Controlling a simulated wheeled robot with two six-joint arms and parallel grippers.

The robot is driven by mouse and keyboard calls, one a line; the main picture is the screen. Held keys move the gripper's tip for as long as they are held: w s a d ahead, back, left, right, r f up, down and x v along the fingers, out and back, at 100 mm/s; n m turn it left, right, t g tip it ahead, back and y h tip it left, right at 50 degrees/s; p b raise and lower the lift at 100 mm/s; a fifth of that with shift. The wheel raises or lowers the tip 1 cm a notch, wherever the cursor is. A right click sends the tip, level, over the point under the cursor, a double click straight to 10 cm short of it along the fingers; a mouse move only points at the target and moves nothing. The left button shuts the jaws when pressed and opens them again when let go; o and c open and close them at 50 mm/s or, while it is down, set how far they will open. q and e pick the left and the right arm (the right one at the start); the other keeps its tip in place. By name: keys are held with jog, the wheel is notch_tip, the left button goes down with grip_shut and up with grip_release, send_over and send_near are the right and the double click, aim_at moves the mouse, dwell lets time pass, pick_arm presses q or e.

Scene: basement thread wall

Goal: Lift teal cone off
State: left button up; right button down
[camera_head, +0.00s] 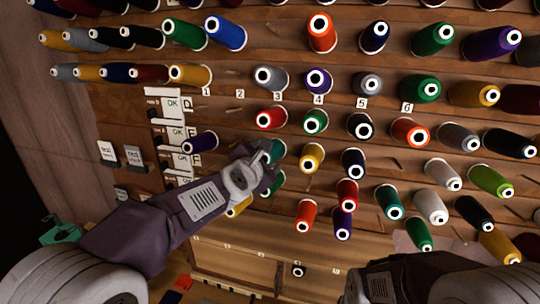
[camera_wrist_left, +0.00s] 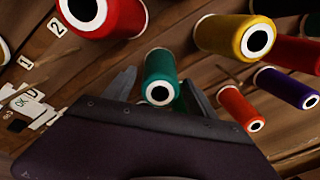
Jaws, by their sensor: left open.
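A teal cone (camera_head: 277,150) sits on a peg of the wooden thread wall, partly hidden by my left gripper in the head view. My left gripper (camera_head: 262,153) is open beside it. In the left wrist view the teal cone (camera_wrist_left: 160,75) shows between the two spread fingers, its white-ringed end facing the camera. I cannot tell whether the fingers touch it. A second green-teal cone (camera_head: 275,184) sits just below, partly behind my left arm. My right arm shows at the bottom right, but its gripper is not in view.
A yellow cone (camera_head: 312,157) and a red cone (camera_head: 271,118) sit close to the teal one. A green cone (camera_head: 316,122) is above right. Several more cones fill the wall to the right. Bare wood and empty pegs lie left of the red cone. A drawer unit (camera_head: 235,262) is below.

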pick_arm(q)
jog(key=c, duration=1.2)
jog(key=shift+o, duration=0.2)
jog(key=shift+v, duration=0.85)
jog(key=p+v, duration=0.1)
jog(key=v, duration=0.8)
jog(key=shift+s+f+p, duration=0.2)
jog(key=shift+s+p, duration=0.1)
jog(key=shift+p, duration=0.1)
jog(key=shift+a, duration=0.1)
